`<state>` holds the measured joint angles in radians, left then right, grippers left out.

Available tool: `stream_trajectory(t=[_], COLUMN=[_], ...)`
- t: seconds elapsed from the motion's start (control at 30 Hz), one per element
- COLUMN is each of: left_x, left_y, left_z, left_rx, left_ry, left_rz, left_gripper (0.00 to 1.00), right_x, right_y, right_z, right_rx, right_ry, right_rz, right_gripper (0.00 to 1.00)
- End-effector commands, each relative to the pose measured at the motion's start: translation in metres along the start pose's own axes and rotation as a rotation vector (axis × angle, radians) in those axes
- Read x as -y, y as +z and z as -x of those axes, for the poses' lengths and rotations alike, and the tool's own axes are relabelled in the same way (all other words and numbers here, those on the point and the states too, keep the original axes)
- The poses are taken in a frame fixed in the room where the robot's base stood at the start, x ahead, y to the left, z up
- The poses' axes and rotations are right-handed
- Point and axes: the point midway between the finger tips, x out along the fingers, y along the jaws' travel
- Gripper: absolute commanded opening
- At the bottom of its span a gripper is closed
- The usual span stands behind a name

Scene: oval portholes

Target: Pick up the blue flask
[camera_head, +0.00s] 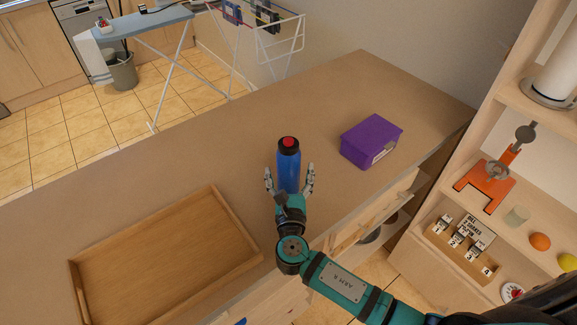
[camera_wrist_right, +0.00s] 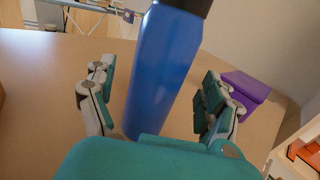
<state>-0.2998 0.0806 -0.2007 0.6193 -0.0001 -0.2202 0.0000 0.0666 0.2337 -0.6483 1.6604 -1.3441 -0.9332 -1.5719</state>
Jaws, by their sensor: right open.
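The blue flask (camera_head: 288,169) stands upright on the brown counter, with a black cap that has a red top. Its blue body fills the middle of the right wrist view (camera_wrist_right: 163,65), where the cap is cut off by the top edge. In the right wrist view the fingers of my right gripper (camera_wrist_right: 155,95) show gaps to the flask on both sides. My left gripper is not in view.
A wooden tray (camera_head: 255,260) lies on the counter to the left. A purple box (camera_head: 368,138) sits to the right of the flask. A shelf unit with an orange stand (camera_head: 486,183) is at the far right. The counter behind the flask is clear.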

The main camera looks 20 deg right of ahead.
Motion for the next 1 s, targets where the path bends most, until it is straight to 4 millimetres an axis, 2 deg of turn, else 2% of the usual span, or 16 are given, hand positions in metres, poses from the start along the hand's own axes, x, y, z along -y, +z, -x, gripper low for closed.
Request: stream_trajectory(t=[0.1, 0.2, 0.47, 1.0], left_x=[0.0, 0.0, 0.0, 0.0], left_y=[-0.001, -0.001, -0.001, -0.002], left_z=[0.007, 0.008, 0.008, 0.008], left_rx=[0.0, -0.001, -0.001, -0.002], left_ry=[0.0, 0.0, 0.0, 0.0], left_rz=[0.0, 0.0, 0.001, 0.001], left_gripper=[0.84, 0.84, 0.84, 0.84], right_x=[-0.001, -0.001, -0.001, -0.001], right_y=[0.002, 0.001, 0.0, 0.0], right_z=[-0.018, -0.026, -0.028, -0.027], right_rx=[0.001, 0.0, -0.001, -0.001], right_ry=[-0.002, -0.001, 0.0, 0.0], right_rz=[0.002, 0.0, -0.001, 0.0], right_gripper=[0.85, 0.85, 0.85, 0.14])
